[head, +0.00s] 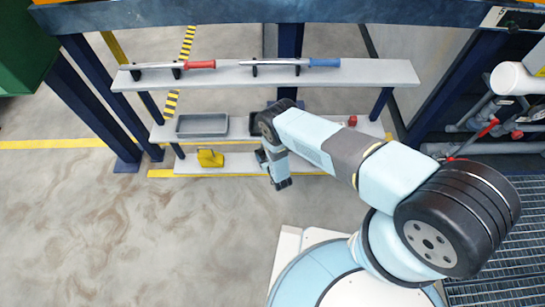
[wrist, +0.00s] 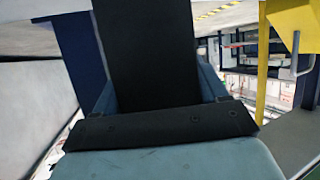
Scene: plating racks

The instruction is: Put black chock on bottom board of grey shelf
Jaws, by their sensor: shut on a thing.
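The grey shelf has three boards: a top one (head: 225,78), a middle one (head: 165,133) and a bottom one (head: 250,160) close to the floor. My gripper (head: 280,179) hangs down from the bent arm near the front edge of the bottom board. It is shut on a dark thing, apparently the black chock (head: 284,184), which is small and partly merged with the dark gripper in the head view. In the wrist view a black slab fills the middle, and I cannot tell chock from gripper there. The chock's contact with the board cannot be told.
A yellow chock (head: 210,158) sits on the bottom board, left of my gripper. A grey tray (head: 202,125) stands on the middle board. Red-handled (head: 200,65) and blue-handled (head: 323,62) tools lie on top. Floor is clear at front left.

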